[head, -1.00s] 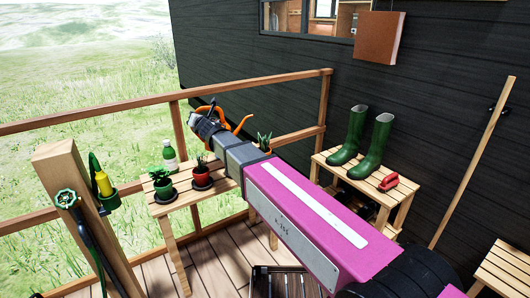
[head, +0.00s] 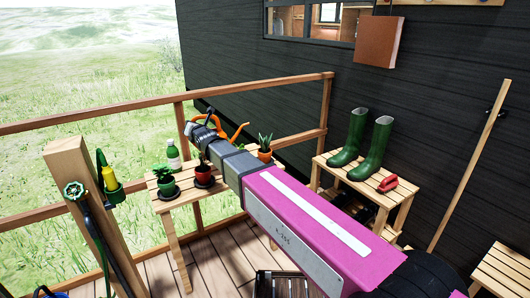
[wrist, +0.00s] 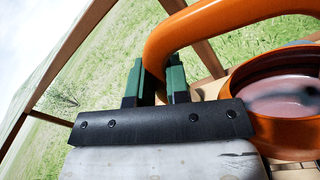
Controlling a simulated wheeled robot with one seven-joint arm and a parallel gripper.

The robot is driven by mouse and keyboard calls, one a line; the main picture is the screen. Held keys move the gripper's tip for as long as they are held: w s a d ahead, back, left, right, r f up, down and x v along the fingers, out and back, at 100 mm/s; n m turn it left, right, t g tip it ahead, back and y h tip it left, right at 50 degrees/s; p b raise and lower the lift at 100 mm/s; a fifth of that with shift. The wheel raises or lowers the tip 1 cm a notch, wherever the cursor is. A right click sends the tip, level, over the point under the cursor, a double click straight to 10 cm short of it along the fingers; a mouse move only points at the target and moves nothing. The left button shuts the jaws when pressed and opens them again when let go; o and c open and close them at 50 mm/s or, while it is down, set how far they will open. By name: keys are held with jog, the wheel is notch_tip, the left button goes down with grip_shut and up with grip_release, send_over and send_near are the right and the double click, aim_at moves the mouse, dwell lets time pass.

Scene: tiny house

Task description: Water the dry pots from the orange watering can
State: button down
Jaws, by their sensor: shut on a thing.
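My gripper (wrist: 158,82) is shut on the orange handle of the watering can (wrist: 283,130) in the wrist view. The can's open round top shows a dark, shiny inside. In the head view the can (head: 238,134) shows only in part behind my gripper (head: 205,125), raised above the slatted plant table (head: 186,199). A green pot (head: 167,189) with a leafy plant and a red pot (head: 203,178) stand on dark saucers on the table. My arm partly hides the red pot's plant. An orange pot (head: 265,155) with a spiky plant stands farther right. Soil wetness cannot be told.
A wooden railing (head: 95,119) runs behind the table. A hose post (head: 80,172) stands at left; a bench with green boots (head: 373,152) stands at right against the dark wall.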

aim_at(203, 117)
jog(key=shift+r, duration=0.1)
jog(key=shift+w+d+r+m, duration=0.3)
jog(key=shift+d+r+m, duration=0.1)
jog(key=shift+d+m, duration=0.25)
jog(key=shift+w+d+r+m, duration=0.25)
jog(key=shift+d+r+m, duration=0.2)
jog(key=shift+d, duration=0.25)
jog(key=shift+w+d+r+m+t, duration=0.2)
jog(key=shift+d+r+m, duration=0.1)
jog(key=shift+d+r, duration=0.15)
jog(key=shift+w+d+r+m+t, duration=0.1)
jog(key=shift+w+d+r+m, duration=0.1)
jog(key=shift+d+r+m, duration=0.25)
jog(key=shift+w+d+r, duration=0.2)
jog(key=shift+d+r, duration=0.05)
jog(key=shift+d, duration=0.25)
jog(key=shift+w+d+r+m, duration=0.25)
jog(key=shift+d+r+m, duration=0.15)
jog(key=shift+d, duration=0.15)
jog(key=shift+w+d+r+m, duration=0.25)
jog(key=shift+d+m, duration=0.1)
jog(key=shift+d, duration=0.2)
